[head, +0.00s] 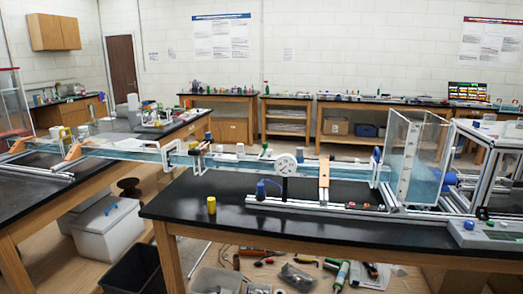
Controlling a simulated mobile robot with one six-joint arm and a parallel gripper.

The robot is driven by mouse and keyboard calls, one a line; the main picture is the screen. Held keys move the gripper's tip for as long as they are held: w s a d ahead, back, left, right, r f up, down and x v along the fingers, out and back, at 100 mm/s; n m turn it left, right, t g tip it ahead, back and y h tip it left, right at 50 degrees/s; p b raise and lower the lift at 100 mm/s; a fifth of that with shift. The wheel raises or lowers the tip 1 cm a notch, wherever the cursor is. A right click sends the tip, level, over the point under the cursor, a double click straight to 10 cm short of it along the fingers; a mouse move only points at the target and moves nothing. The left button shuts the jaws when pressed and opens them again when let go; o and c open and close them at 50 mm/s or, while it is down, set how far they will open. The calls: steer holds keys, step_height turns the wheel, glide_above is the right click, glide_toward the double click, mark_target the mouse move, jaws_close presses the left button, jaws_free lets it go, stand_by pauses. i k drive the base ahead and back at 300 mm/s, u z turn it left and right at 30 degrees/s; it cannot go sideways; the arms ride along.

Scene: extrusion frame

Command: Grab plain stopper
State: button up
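I cannot tell for certain which item is the plain stopper. A small yellow cylinder (211,205) stands upright by itself near the front left of the black bench top (190,202). A small blue piece (261,188) stands on the metal rail to its right. Small coloured pieces (365,207), too small to make out, lie along the front of that rail. My gripper is not in view.
A long clear water channel (340,169) on an extrusion frame runs across the benches, with a round dial (286,165) and a clear tank (416,160) at right. Below are a white bin (107,232), a black bin (133,271) and scattered tools (300,278).

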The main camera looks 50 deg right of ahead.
mark_target(240, 146)
steer(key=u, duration=0.6)
steer(key=k, duration=0.15)
steer(key=z, duration=2.1)
steer(key=k, duration=0.9)
steer(key=u, duration=0.2)
steer(key=i, duration=0.65)
